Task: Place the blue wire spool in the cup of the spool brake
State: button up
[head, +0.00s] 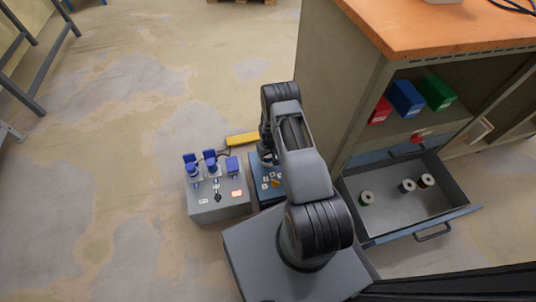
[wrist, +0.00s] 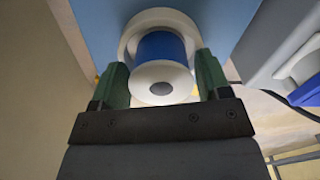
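The blue wire spool (wrist: 161,48) has white flanges. In the wrist view it sits between the two green fingers of my gripper (wrist: 162,75), which press close on both sides of its near flange. Behind it is a white round cup (wrist: 126,42) on the blue face of the spool brake (wrist: 95,20). The spool's far end lies within the cup's outline; how deep it sits is hidden. In the head view the blue box of the spool brake (head: 256,185) stands on the floor, partly hidden by my arm. My gripper (head: 267,154) is at its far end, mostly hidden.
A grey box with blue switches (head: 217,198) stands close to the left. A yellow item (head: 241,139) lies behind. An open drawer (head: 385,220) at right holds several spools, below a shelf with red, blue (head: 406,98) and green boxes.

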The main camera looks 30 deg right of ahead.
jog(key=shift+o, duration=1.4)
jog(key=s+a+r+t+p, duration=0.1)
jog(key=a+r+p, duration=0.2)
jog(key=r, duration=1.5)
jog(key=s+a+r+p, duration=0.1)
jog(key=a+r+p, duration=0.1)
jog(key=r, duration=1.6)
jog(key=s+a+r+t, duration=0.1)
jog(key=s+a+r, duration=0.1)
jog(key=s+r, duration=0.5)
jog(key=s+a+r, duration=0.3)
jog(key=s+r, duration=0.4)
jog(key=s, duration=0.4)
jog(key=shift+a+r+m+t, duration=0.25)
jog(key=shift+r+m+t, duration=0.15)
